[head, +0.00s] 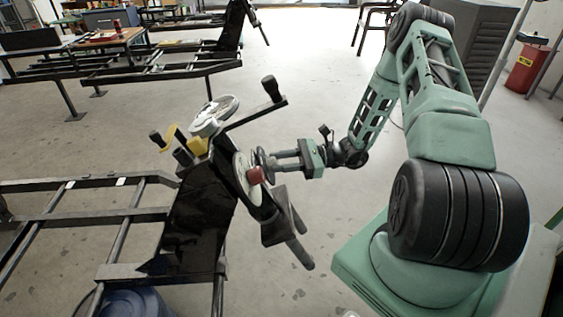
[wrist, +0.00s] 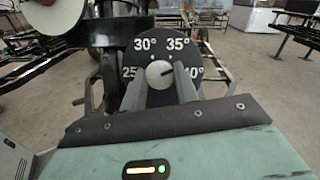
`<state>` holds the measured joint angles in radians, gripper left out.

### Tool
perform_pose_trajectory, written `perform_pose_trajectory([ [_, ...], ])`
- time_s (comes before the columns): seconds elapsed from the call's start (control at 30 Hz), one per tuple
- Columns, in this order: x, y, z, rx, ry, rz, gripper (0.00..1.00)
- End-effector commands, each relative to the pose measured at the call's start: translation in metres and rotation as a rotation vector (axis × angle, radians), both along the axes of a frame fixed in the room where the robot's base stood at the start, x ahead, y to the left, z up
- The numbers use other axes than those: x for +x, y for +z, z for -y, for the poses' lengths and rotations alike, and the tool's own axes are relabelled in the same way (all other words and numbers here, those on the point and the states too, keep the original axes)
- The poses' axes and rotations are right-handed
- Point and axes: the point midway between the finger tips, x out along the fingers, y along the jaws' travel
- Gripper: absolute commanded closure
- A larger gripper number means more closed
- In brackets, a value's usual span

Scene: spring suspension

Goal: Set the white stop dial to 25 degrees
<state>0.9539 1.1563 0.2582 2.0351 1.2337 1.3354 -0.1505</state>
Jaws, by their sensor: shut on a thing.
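The white stop dial (wrist: 159,74) is a small round knob at the centre of a dark round plate (wrist: 190,54) with white degree marks. The marks 30 and 35 show in full at the top. 25 at the left and 40 at the right are partly hidden by my fingers. A short dark line on the knob seems to point right and slightly up, but it is too small to read surely. My gripper (wrist: 163,78) is shut on the dial, one finger on each side. In the head view my gripper (head: 270,160) reaches the stand from the right.
A black crank handle (head: 270,88) and a white dial (head: 214,113) sit higher on the stand. A dark lever (head: 286,222) hangs below. Floor is clear between stand and base.

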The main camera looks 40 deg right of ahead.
Motion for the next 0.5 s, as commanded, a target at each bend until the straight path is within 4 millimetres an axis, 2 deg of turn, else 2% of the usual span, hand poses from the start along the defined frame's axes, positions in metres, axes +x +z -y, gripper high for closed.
perform_pose_trajectory([
  [0.5, 0.0032, 0.0018, 0.0025, -0.257, 0.191, 0.376, 0.93],
])
